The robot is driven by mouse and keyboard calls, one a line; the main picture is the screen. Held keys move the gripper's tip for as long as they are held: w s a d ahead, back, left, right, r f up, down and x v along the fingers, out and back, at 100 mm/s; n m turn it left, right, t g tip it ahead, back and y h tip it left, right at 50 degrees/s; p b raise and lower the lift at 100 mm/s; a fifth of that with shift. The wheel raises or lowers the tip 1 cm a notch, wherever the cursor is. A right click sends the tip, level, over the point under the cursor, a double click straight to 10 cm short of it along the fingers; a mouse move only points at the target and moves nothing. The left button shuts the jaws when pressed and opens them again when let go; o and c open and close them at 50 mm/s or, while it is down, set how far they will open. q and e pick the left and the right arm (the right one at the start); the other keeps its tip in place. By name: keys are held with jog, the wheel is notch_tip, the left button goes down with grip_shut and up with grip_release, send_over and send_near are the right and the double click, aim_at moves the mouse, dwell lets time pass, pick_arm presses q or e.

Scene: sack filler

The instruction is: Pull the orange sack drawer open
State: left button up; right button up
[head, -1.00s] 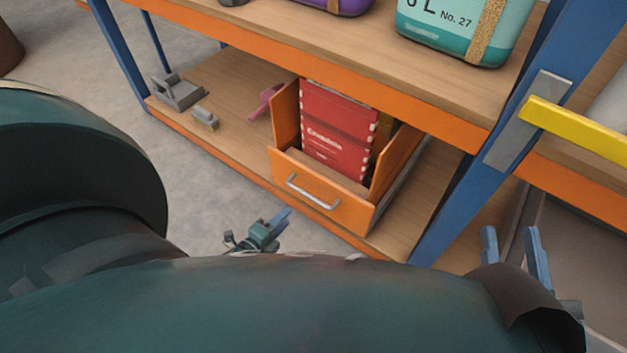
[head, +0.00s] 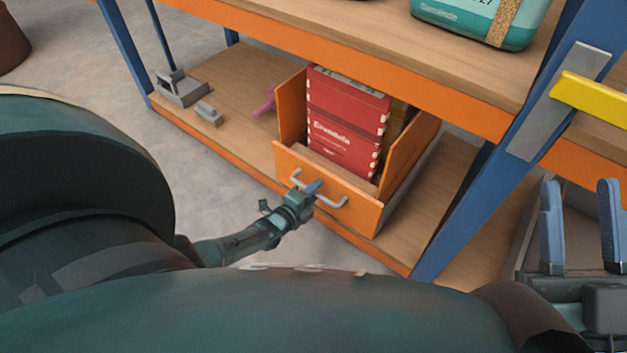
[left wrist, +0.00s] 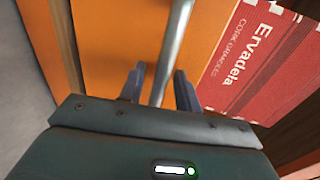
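The orange sack drawer (head: 350,207) stands on the lower shelf, with its front near the shelf edge and red packages (head: 345,125) inside. Its silver bar handle (head: 341,203) is on the front panel. My left gripper (head: 313,188) is at the handle and hides part of it. In the left wrist view, the handle (left wrist: 175,50) runs between the two blue fingers of the left gripper (left wrist: 160,85). The fingers are apart, with a gap visible beside the bar. My right gripper (head: 580,225) is open and empty at the right.
A blue rack post (head: 480,205) and a yellow bar (head: 595,100) stand to the right. Grey parts (head: 183,90) lie on the lower shelf at the left. A teal container (head: 475,20) stands on the upper shelf. The floor before the drawer is clear.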

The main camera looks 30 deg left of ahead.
pick_arm(q)
jog(key=shift+c, duration=0.2)
grip_shut()
jog(key=shift+s, duration=0.1)
